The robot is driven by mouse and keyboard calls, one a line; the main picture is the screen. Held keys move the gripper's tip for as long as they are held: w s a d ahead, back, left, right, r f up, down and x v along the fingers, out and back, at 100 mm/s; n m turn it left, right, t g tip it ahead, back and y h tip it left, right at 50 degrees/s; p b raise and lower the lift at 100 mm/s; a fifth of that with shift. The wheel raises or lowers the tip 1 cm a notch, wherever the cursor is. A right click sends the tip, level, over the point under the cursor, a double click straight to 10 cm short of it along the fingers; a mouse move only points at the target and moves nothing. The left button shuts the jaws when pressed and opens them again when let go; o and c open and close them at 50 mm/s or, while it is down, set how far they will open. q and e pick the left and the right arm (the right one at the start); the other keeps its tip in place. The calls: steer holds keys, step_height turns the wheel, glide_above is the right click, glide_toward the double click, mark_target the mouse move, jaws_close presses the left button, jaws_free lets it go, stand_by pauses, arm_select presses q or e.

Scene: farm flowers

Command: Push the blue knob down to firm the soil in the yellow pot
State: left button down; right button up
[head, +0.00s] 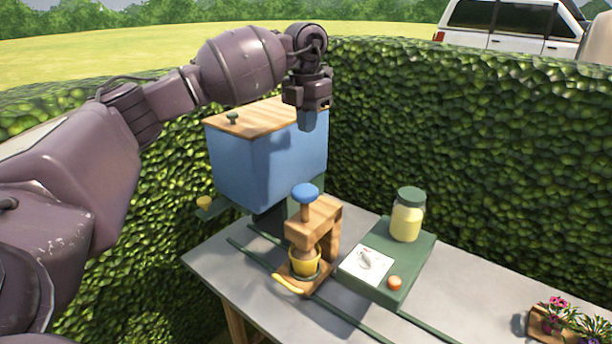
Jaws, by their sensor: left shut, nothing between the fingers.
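The blue knob (305,193) tops a post on a wooden press (316,215) that stands on the grey table. The yellow pot (304,263) sits on the press base, under the wooden block below the knob. The soil inside the pot is hard to see beneath the block. My left gripper (307,122) is shut and empty, pointing down. In the picture it is above the knob, in front of the blue box, with a clear gap between. My right gripper is not in view.
A blue box (260,165) with a wooden lid stands behind the press. To the right, a green tray (420,262) carries a jar (407,217), a white card (366,266) and an orange knob (394,283). Potted flowers (558,322) stand at far right. A hedge (470,150) borders the table.

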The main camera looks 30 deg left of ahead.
arm_select(q)
steer(key=shift+s+a, duration=0.1)
steer(key=shift+s, duration=0.15)
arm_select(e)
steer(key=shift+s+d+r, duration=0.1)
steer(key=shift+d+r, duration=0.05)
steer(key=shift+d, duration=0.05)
arm_select(q)
steer(key=p, duration=0.2)
glide_toward(306, 187)
step_height(306, 187, down, 7)
steer(key=shift+w+f, duration=0.15)
steer(key=shift+f, duration=0.15)
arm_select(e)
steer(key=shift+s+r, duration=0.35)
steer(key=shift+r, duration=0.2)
